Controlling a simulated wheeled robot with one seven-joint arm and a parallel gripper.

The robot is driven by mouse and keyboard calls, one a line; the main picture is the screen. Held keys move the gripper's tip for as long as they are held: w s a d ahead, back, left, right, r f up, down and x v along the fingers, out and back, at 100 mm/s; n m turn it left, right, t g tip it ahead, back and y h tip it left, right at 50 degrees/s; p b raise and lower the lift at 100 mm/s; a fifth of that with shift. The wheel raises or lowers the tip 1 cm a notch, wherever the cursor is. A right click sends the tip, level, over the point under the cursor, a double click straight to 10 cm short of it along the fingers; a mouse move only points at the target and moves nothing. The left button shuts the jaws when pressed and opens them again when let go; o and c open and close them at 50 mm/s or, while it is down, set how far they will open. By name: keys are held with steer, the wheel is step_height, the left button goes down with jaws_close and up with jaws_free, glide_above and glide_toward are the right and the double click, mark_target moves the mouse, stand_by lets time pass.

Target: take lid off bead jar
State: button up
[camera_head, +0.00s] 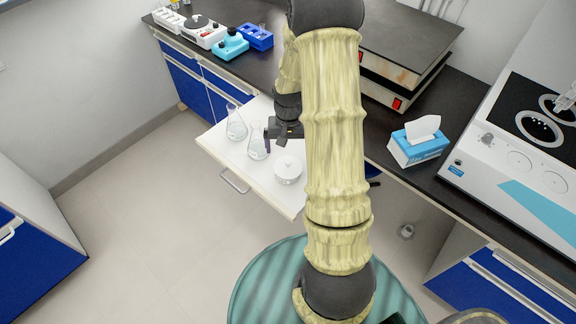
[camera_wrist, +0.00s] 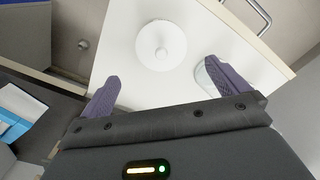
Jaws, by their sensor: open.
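The bead jar (camera_head: 288,170) is a small round white jar with a knobbed lid, standing on the white surface of a pulled-out drawer (camera_head: 222,152). In the wrist view its lid (camera_wrist: 160,45) shows from above, with a round knob in the middle; the lid sits on the jar. My gripper (camera_head: 284,134) is over the drawer, a little behind the jar. In the wrist view my gripper (camera_wrist: 162,82) has its two purple fingers spread wide, with nothing between them. The jar lies ahead of the fingertips, apart from them. The beads inside cannot be seen.
Two glass flasks stand left of the jar, one nearer (camera_head: 257,147) and one farther (camera_head: 236,124). In the wrist view, a flask (camera_wrist: 205,78) is close beside the right finger. A blue tissue box (camera_head: 418,148) and a white machine (camera_head: 520,165) occupy the dark counter on the right.

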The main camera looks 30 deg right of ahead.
mark_target(288, 163)
steer(key=shift+w+f, duration=0.1)
steer(key=shift+f, duration=1.55)
steer(key=shift+s+f, duration=0.2)
steer(key=shift+w+a+f+p, duration=0.1)
steer(key=shift+f+p, duration=0.25)
steer(key=shift+f, duration=0.85)
steer(key=shift+w+f+p, duration=0.1)
steer(key=shift+f+p, duration=0.25)
steer(key=shift+f, duration=0.85)
steer(key=shift+c, duration=0.2)
steer(key=c, duration=0.8)
steer(key=shift+r, duration=0.1)
step_height(288, 163, up, 10)
steer(key=shift+f+b, duration=0.1)
steer(key=shift+b, duration=0.45)
